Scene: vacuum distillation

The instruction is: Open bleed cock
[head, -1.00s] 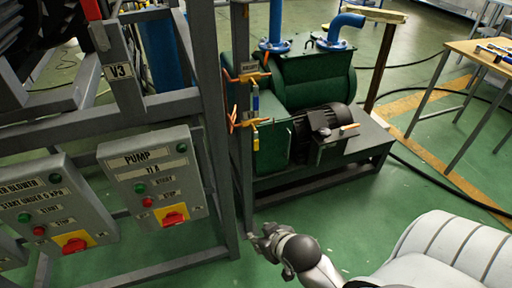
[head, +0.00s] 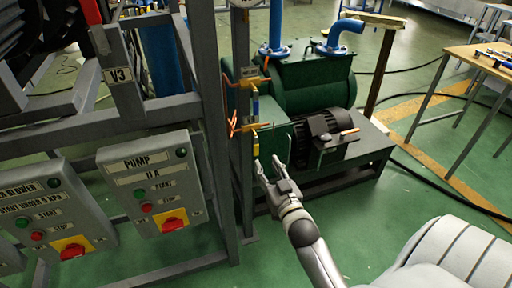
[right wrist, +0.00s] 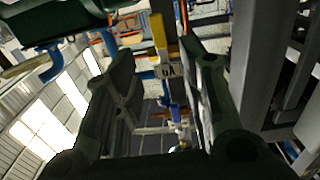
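Two small brass cocks with copper-coloured tubes sit one above the other on the grey upright, the upper cock (head: 247,81) and the lower cock (head: 247,126). I cannot read which is the bleed cock. A yellow lever (head: 256,148) hangs down from the lower one. My right gripper (head: 268,164) is just below that lever, fingers spread and pointing up, apart from it. In the right wrist view a yellow lever (right wrist: 158,35) shows beyond the open fingers, with nothing held between them. My left gripper is out of view.
The grey frame with the pump switch box (head: 158,184) stands to the left. A green vacuum pump (head: 312,85) with a black motor (head: 325,126) is close behind the cocks. A wooden-topped table (head: 485,58) is at the right.

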